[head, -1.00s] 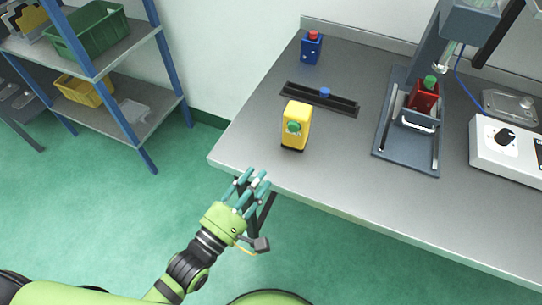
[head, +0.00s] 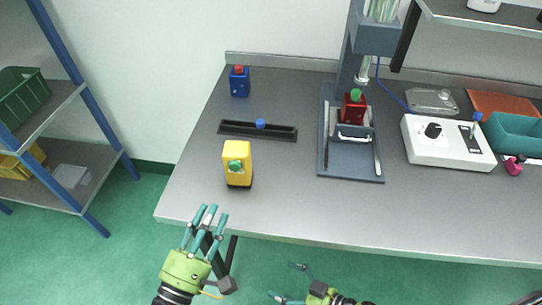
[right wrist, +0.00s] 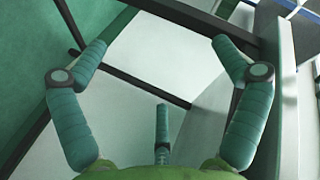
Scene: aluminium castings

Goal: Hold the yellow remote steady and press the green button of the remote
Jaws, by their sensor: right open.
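The yellow remote (head: 237,151) stands upright near the front left of the grey workbench. Its green button (head: 235,166) faces me, and its base is black. My left gripper (head: 208,214) is at the bench's front edge, below and left of the remote and apart from it. Its fingers are extended with gaps between them and hold nothing. My right gripper (head: 286,281) is low in front of the bench, partly cut off by the bottom of the head view. In the right wrist view its fingers (right wrist: 160,75) are spread wide and empty.
Behind the remote lie a black rail (head: 240,129) with a blue knob and a blue box (head: 239,86) with a red button. A press (head: 350,170) holding a red box (head: 352,110) stands right, then a white control box (head: 430,150). The bench front right of the remote is clear.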

